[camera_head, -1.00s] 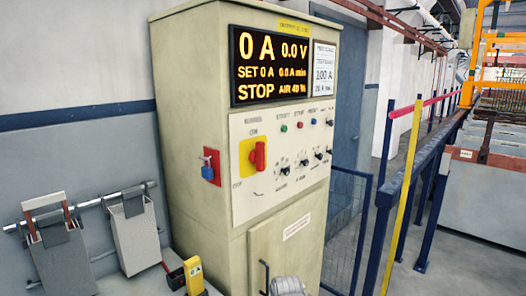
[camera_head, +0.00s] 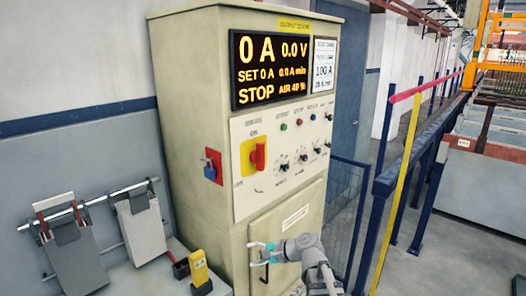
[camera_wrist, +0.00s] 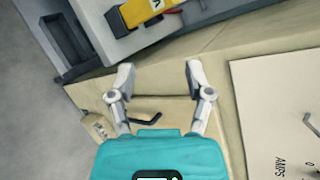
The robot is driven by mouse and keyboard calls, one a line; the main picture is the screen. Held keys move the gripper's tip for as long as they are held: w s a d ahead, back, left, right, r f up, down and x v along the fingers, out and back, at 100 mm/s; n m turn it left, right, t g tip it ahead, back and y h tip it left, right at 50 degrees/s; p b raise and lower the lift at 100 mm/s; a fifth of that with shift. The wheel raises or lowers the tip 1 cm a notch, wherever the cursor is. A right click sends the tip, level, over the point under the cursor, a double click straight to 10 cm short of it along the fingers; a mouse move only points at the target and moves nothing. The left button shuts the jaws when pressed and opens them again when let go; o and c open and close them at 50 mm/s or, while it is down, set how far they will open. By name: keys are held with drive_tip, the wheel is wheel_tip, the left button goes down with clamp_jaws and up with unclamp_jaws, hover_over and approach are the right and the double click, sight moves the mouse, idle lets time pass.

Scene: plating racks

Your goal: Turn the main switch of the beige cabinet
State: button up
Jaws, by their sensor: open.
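The beige cabinet (camera_head: 190,120) stands in the middle of the head view. Its main switch (camera_head: 258,156) is a red handle on a yellow plate at the upper left of the white control panel. The handle looks upright, with a small label above the plate. My gripper (camera_head: 252,254) is open and empty, low in front of the cabinet's lower door, below the switch and apart from it. In the wrist view my two fingers (camera_wrist: 160,73) are spread, with a dark door handle (camera_wrist: 146,118) seen between them. The main switch does not show in the wrist view.
The panel (camera_head: 310,140) also carries several knobs and buttons, with a lit display (camera_head: 270,68) above. A red-and-blue fitting (camera_head: 213,165) juts from the cabinet's side. A yellow meter (camera_head: 199,268) stands at lower left. A blue railing (camera_head: 402,150) runs along the right.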

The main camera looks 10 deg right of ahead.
drive_tip(key=w+d+r+m+t+y+p, duration=0.1)
drive_tip(key=w+d+r+m+t+p, duration=0.1)
drive_tip(key=r+m+t, duration=0.3)
drive_tip(key=w+d+r+m+y+p, duration=0.2)
drive_tip(key=w+d+r, duration=0.1)
drive_tip(key=r, duration=0.5)
drive_tip(key=m+t+h+p, duration=0.1)
drive_tip(key=m+t+p, duration=0.2)
drive_tip(key=m+t, duration=0.5)
approach(264, 152)
drive_tip(key=s+d+m+g, duration=0.1)
drive_tip(key=s+d, duration=0.1)
drive_tip(key=shift+s+a+f, duration=0.1)
drive_tip(key=shift+a+f, duration=0.05)
drive_tip(key=shift+a, duration=0.05)
drive_tip(key=p+x, duration=0.4)
drive_tip(key=x, duration=0.8)
drive_tip(key=shift+a, duration=0.1)
drive_tip(key=shift+p+x, duration=0.4)
drive_tip(key=shift+x, duration=0.45)
drive_tip(key=shift+f, duration=0.15)
